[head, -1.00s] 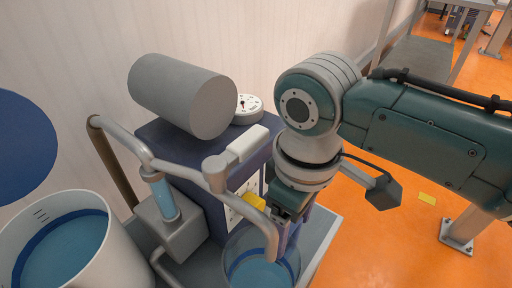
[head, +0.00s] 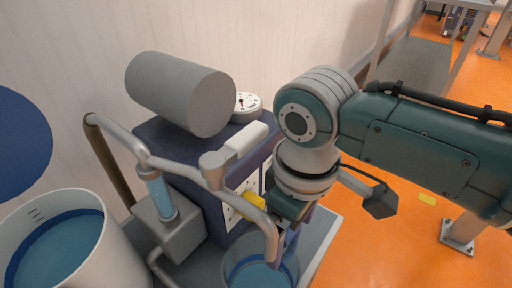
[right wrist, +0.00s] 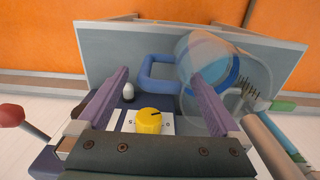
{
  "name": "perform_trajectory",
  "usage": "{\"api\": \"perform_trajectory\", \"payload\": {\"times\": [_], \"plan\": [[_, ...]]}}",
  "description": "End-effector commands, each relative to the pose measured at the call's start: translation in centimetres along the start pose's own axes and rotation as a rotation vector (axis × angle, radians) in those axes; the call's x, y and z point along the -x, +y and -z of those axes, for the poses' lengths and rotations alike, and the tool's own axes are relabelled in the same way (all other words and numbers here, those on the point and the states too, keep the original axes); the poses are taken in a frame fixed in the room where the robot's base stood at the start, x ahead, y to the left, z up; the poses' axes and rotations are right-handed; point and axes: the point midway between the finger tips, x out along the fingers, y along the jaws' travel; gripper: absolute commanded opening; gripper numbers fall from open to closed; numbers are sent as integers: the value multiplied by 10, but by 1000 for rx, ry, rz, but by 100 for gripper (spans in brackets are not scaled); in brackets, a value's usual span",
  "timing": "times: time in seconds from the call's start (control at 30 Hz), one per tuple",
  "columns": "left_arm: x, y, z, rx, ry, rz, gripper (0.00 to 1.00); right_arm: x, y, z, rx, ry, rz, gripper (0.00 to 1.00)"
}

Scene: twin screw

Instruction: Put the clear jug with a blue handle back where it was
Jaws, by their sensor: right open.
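The clear jug (head: 262,272) with blue liquid or blue tint stands low under the end of the grey pipe spout in the head view, cut by the lower frame edge. In the right wrist view the jug (right wrist: 218,88) shows beyond the fingers, with its square blue handle (right wrist: 146,72) toward the picture's left. My right gripper (head: 284,228) is just above and beside the jug. In the right wrist view my right gripper (right wrist: 160,80) is open, and the handle appears between its fingertips, not visibly gripped. My left gripper is not in view.
The blue machine (head: 172,140) carries a grey cylinder (head: 180,93), a white dial (head: 247,106) and a yellow knob (right wrist: 149,120). The grey pipe (head: 180,170) runs close to my gripper. A white bucket (head: 95,255) stands left. A grey tray (right wrist: 110,55) lies around the jug.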

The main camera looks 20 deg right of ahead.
Motion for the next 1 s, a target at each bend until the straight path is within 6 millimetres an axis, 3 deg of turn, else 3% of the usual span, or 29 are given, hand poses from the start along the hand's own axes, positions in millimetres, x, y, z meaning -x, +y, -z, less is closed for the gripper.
{"api": "perform_trajectory", "payload": {"times": [0.17, 0.6, 0.8, 1.0], "plan": [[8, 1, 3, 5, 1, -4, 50, 15, 1, 1, 0, 3, -1, 100], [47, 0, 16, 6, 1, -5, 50, 107, 1, 1, 0, 3, 0, 100], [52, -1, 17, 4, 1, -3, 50, 123, 0, 0, 0, 0, 0, 100], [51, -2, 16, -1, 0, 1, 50, 124, 0, 0, 0, 0, 1, 100]]}}
